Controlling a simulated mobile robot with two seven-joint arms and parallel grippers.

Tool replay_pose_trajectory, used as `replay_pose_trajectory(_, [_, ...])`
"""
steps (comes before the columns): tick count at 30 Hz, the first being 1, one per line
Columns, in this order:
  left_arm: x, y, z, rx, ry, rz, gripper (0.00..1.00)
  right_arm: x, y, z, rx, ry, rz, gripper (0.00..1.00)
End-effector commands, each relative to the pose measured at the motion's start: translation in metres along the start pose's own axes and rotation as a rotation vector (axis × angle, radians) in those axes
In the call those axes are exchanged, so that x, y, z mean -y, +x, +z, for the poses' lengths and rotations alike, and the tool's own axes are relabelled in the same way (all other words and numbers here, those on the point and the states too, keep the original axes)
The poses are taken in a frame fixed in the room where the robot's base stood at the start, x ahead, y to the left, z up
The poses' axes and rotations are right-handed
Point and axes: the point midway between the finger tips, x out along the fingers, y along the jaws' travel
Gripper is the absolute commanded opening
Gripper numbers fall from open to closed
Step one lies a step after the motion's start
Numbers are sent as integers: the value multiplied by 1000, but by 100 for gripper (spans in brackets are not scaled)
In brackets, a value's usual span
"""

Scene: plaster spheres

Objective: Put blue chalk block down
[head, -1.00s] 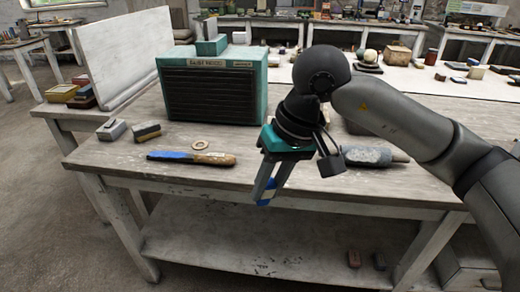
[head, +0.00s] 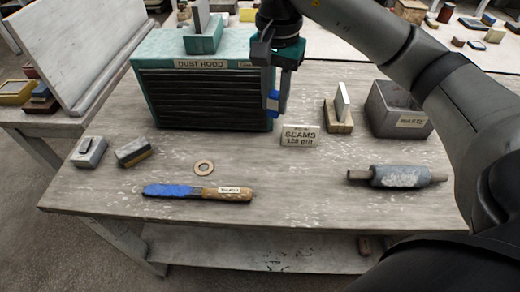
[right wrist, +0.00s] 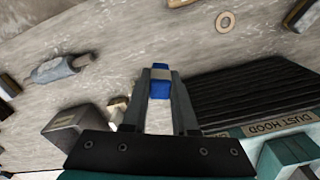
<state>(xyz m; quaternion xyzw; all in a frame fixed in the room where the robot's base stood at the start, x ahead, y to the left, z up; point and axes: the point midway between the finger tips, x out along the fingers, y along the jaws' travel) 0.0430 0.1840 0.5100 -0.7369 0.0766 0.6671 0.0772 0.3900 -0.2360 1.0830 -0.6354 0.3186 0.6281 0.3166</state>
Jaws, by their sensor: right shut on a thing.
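The blue chalk block (head: 273,101) is in my right gripper (head: 278,100), in front of the right side of the dust hood. In the right wrist view, the block (right wrist: 159,88) sits between the two fingertips of the gripper (right wrist: 160,85), with a pale band across it. The gripper is shut on it and points down, and the block appears to be above the worktable (head: 330,205). The gripper's fingers hide part of the block in the head view. My left gripper is in neither current view.
The teal dust hood (head: 206,95) stands at the back left. A "SEAMS 120 grit" card (head: 300,136), a wooden holder (head: 338,121), a grey waste box (head: 398,108) and a roller (head: 398,177) are to the right. A blue-bladed tool (head: 197,191) and ring (head: 203,167) lie in front.

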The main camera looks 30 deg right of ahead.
Motion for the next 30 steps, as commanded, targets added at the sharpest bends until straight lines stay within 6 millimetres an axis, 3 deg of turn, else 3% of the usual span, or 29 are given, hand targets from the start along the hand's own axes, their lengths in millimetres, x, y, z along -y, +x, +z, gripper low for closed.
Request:
replay_pose_trajectory(5, [-2,3,10,15,1,3,80,-2,27,0,6,15,10,0])
replay_pose_trajectory(18, [1,16,15,18,-3,-2,80,-2,139,2,6,12,8,0])
replay_pose_trajectory(30, [4,22,10,9,-5,-5,80,-2,179,2,5,11,7,0])
